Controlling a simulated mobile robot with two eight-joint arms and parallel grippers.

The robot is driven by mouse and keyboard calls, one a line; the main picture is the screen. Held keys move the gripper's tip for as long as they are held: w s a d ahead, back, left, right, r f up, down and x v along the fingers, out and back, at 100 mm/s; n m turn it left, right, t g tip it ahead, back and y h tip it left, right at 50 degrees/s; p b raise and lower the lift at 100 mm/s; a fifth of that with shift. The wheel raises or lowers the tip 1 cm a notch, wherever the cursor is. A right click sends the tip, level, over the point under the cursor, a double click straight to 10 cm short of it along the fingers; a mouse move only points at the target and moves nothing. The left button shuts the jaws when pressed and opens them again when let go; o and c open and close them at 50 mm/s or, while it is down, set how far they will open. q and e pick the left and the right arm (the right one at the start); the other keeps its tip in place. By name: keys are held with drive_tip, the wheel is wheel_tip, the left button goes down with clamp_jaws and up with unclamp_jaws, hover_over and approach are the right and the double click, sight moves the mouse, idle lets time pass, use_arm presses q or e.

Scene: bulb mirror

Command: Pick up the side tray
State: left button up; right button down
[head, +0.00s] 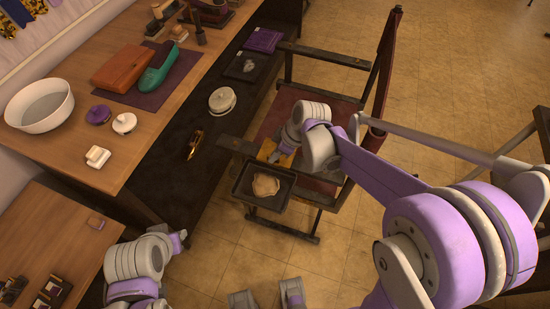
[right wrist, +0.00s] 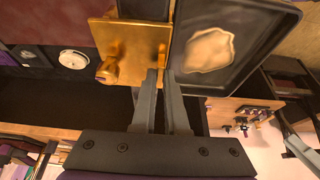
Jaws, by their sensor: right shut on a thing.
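The side tray (head: 238,194) is a dark rectangular tray beside the front of the chair, with a beige, flat, irregular piece lying in it. It also shows in the right wrist view (right wrist: 240,75), next to a gold bracket plate (right wrist: 118,38) with a knob.
The dark wooden chair (head: 275,110) with a reddish seat stands behind the tray. A long wooden table (head: 60,150) at left bears a white bowl (head: 40,105), an orange case (head: 123,68) and a green shoe-like item (head: 157,68). Tiled floor right of the chair is open.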

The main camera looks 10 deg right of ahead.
drive_tip(key=shift+r, duration=0.1)
idle(0.5)
